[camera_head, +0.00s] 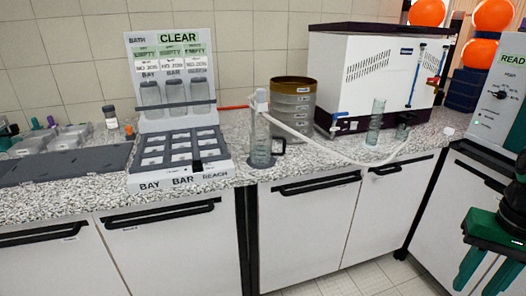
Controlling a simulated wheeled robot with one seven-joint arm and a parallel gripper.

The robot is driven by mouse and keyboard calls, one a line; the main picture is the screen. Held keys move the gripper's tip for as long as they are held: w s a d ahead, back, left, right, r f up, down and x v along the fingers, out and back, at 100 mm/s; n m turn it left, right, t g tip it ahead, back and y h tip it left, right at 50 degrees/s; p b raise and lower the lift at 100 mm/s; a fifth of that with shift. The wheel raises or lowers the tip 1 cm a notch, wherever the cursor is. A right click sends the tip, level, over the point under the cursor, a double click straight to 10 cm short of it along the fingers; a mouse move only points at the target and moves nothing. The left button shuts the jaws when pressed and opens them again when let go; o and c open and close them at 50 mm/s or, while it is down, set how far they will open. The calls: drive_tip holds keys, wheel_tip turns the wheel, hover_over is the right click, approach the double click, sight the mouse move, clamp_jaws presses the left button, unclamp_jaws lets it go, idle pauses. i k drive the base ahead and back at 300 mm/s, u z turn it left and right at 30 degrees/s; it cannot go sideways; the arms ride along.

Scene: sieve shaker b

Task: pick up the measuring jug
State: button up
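A clear vessel with a dark handle, which looks like the measuring jug (261,152), stands upright near the front edge of the speckled counter, left of centre. A white-capped piece with a white hose (330,155) rises at it; I cannot tell whether they are joined. A second clear, tall cylinder (375,124) stands further right on the counter. My gripper (480,281) is at the lower right, in front of and below the counter, far from both vessels. Its green fingers point down, apart, with nothing seen between them.
A rack marked CLEAR (183,181) stands left of the jug. A sieve stack (293,103) is behind it, and a white bath unit (362,75) is behind right. The hose droops across the counter. Cabinet handles (316,184) jut from the front.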

sight(261, 138)
drive_tip(key=u, duration=0.05)
drive_tip(key=i, duration=1)
drive_tip(key=z, duration=0.05)
